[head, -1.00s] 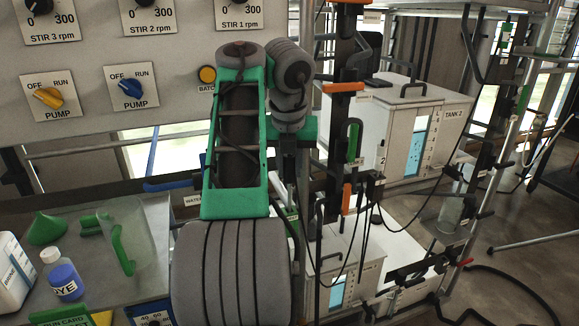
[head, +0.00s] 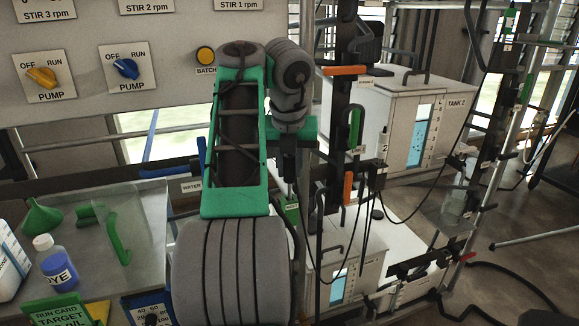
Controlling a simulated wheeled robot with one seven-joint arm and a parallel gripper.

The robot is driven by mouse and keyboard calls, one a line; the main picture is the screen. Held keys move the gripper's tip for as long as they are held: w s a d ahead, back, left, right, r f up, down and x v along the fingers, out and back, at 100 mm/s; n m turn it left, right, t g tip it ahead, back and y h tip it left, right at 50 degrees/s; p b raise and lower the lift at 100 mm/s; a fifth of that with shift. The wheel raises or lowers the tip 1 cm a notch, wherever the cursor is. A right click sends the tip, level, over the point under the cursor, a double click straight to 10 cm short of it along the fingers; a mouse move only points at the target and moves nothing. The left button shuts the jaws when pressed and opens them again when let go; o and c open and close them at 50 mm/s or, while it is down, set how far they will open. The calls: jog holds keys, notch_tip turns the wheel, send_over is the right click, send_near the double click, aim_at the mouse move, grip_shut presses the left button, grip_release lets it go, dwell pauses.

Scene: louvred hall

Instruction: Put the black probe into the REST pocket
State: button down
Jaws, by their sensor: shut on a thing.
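My gripper (head: 289,174) points down beside the dark upright post, right of my green and grey arm. It is shut on a thin dark thing, which I take to be the black probe (head: 289,188); little of it shows. A small green pocket (head: 291,208) with a white label is just below the fingertips. The label is too small to read surely as REST. The probe's lower end meets the pocket's top in the picture; I cannot tell whether it is inside, in front or behind.
Black cables (head: 373,215) hang by the post, right of my gripper. A green hook (head: 355,130) and an orange-handled hook (head: 347,187) hang there too. White tanks (head: 400,125) stand behind.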

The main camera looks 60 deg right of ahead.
aim_at(290, 185)
jog(key=shift+f+b, duration=1.15)
jog(key=shift+f, duration=0.1)
jog(key=shift+r, duration=0.1)
jog(key=c, duration=1.1)
grip_release()
